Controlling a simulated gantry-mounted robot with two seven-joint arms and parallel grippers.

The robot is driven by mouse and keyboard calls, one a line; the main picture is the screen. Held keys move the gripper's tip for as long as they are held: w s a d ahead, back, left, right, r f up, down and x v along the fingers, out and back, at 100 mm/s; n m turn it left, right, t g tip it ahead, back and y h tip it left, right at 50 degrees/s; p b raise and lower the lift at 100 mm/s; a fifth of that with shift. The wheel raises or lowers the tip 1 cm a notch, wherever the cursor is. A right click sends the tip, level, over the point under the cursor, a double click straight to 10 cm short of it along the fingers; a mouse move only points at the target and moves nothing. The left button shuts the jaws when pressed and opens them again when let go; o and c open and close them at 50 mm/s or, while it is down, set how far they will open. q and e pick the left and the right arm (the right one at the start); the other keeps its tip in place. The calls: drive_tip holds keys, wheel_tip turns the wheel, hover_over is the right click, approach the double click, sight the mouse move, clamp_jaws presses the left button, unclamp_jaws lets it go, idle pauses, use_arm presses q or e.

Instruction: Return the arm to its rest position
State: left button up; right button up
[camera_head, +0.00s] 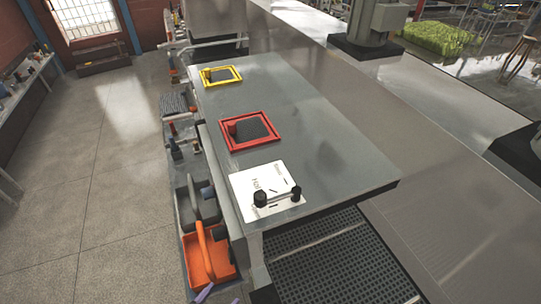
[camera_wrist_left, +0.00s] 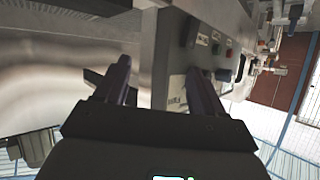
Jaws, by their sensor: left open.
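My left gripper shows in the left wrist view (camera_wrist_left: 157,66), its two dark purple fingers apart with nothing between them. In the head view only a small purple tip of it (camera_head: 204,293) shows at the bottom edge, below the orange tray; the rest is out of frame. The left arm is mostly hidden from the head view. My right gripper is in neither view.
A grey metal worktop holds a white panel (camera_head: 265,190) with black knobs, a red frame (camera_head: 250,131) and a yellow frame (camera_head: 220,76). An orange tray (camera_head: 222,271) lies beside its left side. A perforated grate (camera_head: 343,262) is in front. Open floor (camera_head: 100,160) lies left.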

use_arm(q)
drive_tip(key=s+a+f+n+g+y, duration=0.1)
drive_tip(key=s+a+n+g+y, duration=0.3)
drive_tip(key=s+a+g, duration=0.4)
drive_tip(key=s+y, duration=0.1)
drive_tip(key=s, duration=0.1)
drive_tip(key=shift+s+a+f, duration=0.15)
drive_tip(key=shift+s+a, duration=0.25)
drive_tip(key=shift+a, duration=0.1)
idle(0.3)
